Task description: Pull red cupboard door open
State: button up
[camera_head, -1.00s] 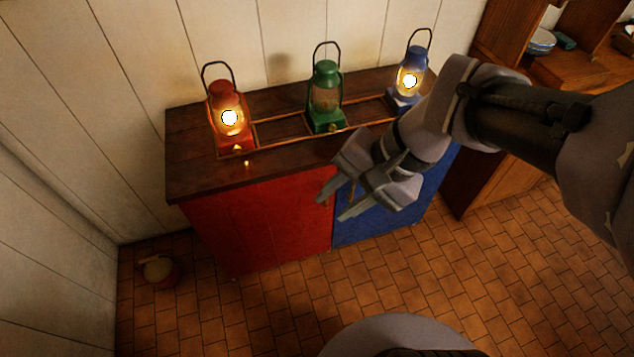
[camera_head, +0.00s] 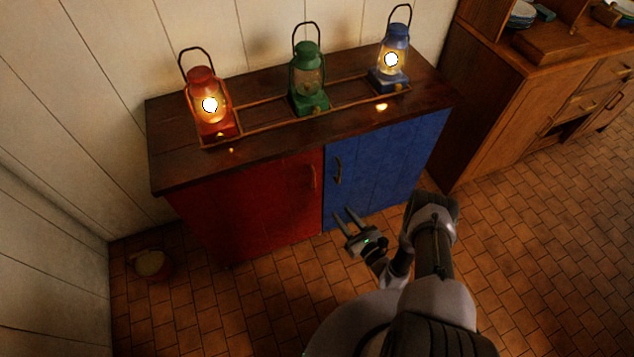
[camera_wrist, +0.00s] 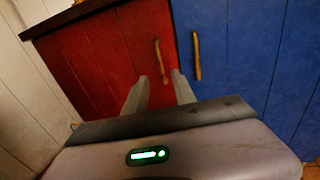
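The red cupboard door (camera_head: 255,210) is shut on the left half of the cupboard front. Its handle (camera_head: 312,177) is a small upright brass bar near the door's right edge. In the wrist view the red door (camera_wrist: 105,60) fills the upper left, and its handle (camera_wrist: 161,62) stands just beyond my fingertips. My gripper (camera_head: 342,218) is open and empty, below and in front of the handles, with its fingers pointing at the cupboard. In the wrist view my gripper (camera_wrist: 160,85) has its fingers apart, with nothing between them.
The blue door (camera_head: 385,165) with its own handle (camera_head: 338,170) is shut right beside the red one. Red, green and blue lanterns (camera_head: 309,80) stand on the cupboard top. A pot (camera_head: 150,264) sits on the floor at left. The tiled floor in front is clear.

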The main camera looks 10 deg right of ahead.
aim_at(315, 180)
jog(key=b+x, duration=0.5)
jog(key=x, duration=1)
jog(key=shift+s+a+f, duration=0.1)
jog(key=shift+a+f, duration=0.05)
jog(key=shift+a, duration=0.05)
jog(key=shift+w+a, duration=0.15)
jog(key=shift+w, duration=0.25)
grip_shut()
